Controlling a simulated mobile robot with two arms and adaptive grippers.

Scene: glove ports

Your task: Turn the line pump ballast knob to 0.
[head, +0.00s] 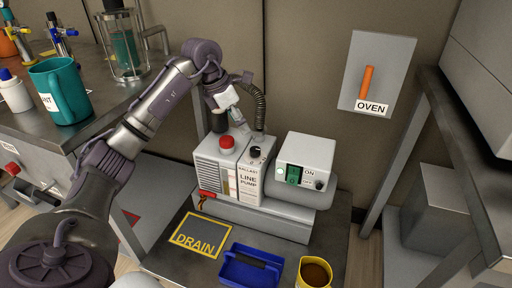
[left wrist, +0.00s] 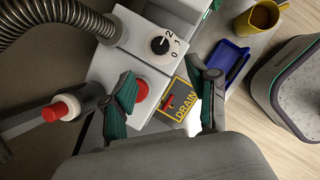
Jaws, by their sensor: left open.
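The line pump (head: 228,172) is a pale grey box on the low bench. Its ballast knob (head: 256,152) is small, round and black, on the top above the label. In the left wrist view the knob (left wrist: 160,45) sits on a white dial marked 2, 1 and 0; its white pointer mark is too small to read surely. My left gripper (head: 228,98) hangs above and behind the pump. In the left wrist view its fingers (left wrist: 167,86) are spread, with nothing held, and the knob lies beyond them. My right gripper is not in view.
A red button (head: 228,142) is beside the knob, and a ribbed hose (head: 260,105) rises behind it. The drain plate (head: 203,235), blue tray (head: 250,268) and yellow mug (head: 313,273) are in front.

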